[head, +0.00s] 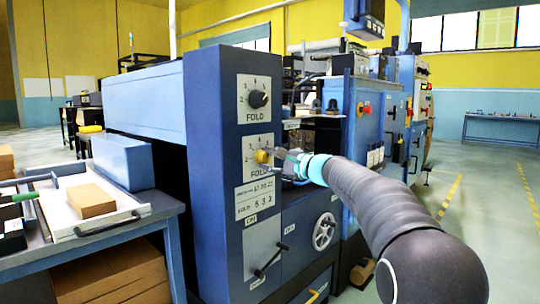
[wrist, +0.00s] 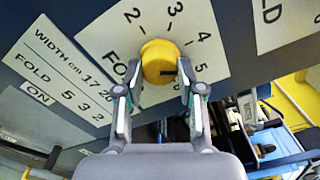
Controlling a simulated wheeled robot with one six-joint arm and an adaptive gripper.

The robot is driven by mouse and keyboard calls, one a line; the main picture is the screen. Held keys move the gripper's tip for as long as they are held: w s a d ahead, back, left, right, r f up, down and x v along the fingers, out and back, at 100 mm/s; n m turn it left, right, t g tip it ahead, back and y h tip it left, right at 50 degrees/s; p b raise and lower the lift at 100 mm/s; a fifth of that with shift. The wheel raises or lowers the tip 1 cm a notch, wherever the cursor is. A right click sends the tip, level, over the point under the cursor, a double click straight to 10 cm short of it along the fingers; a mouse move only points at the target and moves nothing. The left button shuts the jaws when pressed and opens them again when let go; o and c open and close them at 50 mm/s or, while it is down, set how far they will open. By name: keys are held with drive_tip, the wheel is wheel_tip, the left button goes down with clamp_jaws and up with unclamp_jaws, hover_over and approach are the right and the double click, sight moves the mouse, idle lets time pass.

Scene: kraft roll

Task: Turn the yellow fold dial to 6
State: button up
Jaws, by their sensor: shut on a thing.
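The yellow fold dial (head: 261,156) sits on a white plate on the blue machine front, below a black dial. In the wrist view the yellow dial (wrist: 158,56) has the numbers 2, 3, 4 and 5 showing around it; 6 is not readable. A dark mark shows low on its face near the right finger; I cannot tell which number it points to. My gripper (head: 283,155) reaches the dial from the right. In the wrist view my gripper (wrist: 160,84) is shut on it, one finger on each side.
The black dial (head: 258,99) with its own FOLD plate is just above. A label card (head: 254,199) with printed width and fold figures is below. A handwheel (head: 324,231) and a lever (head: 267,261) stick out lower down. A bench with a tray (head: 110,214) stands left.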

drive_tip(key=m+p, duration=0.4)
drive_tip(key=m, duration=0.2)
drive_tip(key=shift+r, duration=0.1)
drive_tip(key=m, duration=0.4)
drive_tip(key=m+p, duration=0.1)
drive_tip(key=m, duration=0.1)
drive_tip(key=shift+s+a+f, duration=0.1)
drive_tip(key=shift+f, duration=0.15)
drive_tip(key=shift+m, duration=0.3)
drive_tip(key=o, duration=1.1)
drive_tip(key=shift+o, duration=0.2)
